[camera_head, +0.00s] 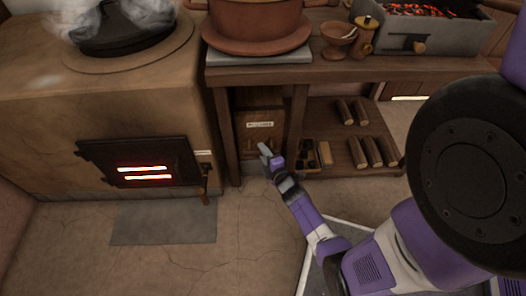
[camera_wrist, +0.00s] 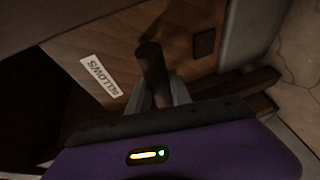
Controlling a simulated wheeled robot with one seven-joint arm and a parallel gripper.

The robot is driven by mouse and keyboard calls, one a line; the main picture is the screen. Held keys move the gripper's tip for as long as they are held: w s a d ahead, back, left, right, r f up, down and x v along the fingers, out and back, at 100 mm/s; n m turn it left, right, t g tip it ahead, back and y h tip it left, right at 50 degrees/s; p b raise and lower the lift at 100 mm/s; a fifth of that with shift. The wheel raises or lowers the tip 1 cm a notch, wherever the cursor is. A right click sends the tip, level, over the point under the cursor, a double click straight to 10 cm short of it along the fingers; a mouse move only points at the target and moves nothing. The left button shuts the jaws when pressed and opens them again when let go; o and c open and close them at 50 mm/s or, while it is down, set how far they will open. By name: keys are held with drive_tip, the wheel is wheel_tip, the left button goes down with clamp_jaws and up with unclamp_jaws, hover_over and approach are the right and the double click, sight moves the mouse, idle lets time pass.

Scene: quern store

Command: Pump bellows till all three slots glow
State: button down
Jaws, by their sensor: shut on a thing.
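The bellows (camera_head: 258,112) is a wooden box with a "BELLOWS" label, low under the table beside the stove. It also shows in the wrist view (camera_wrist: 185,45). A dark round wooden handle (camera_wrist: 151,62) sticks out of it. My gripper (camera_wrist: 158,95) is shut on this handle; in the head view my gripper (camera_head: 266,154) is in front of the bellows and the handle is hard to make out. The dark stove door (camera_head: 100,160) shows two glowing slots, an upper one (camera_head: 142,169) and a lower one (camera_head: 148,178). I cannot make out a third lit slot.
The clay stove (camera_head: 60,120) carries a steaming black lidded pot (camera_head: 115,38). The wooden table (camera_head: 385,68) holds a clay pot (camera_head: 255,20) and a coal brazier (camera_head: 435,35). Short logs (camera_head: 365,152) lie on the low shelf. A grey mat (camera_head: 165,222) lies on open floor.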

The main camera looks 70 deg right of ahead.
drive_tip(key=s+a+b, duration=0.1)
drive_tip(key=s+a, duration=0.4)
drive_tip(key=a, duration=0.7)
drive_tip(key=shift+s+a, duration=0.2)
drive_tip(key=shift+a, duration=0.2)
drive_tip(key=c, duration=1.2)
unclamp_jaws()
drive_tip(key=shift+o, duration=0.2)
drive_tip(key=p+v, duration=0.2)
drive_tip(key=v, duration=0.5)
drive_tip(key=shift+s+a, duration=0.2)
drive_tip(key=shift+s, duration=0.05)
drive_tip(key=shift+r, duration=0.1)
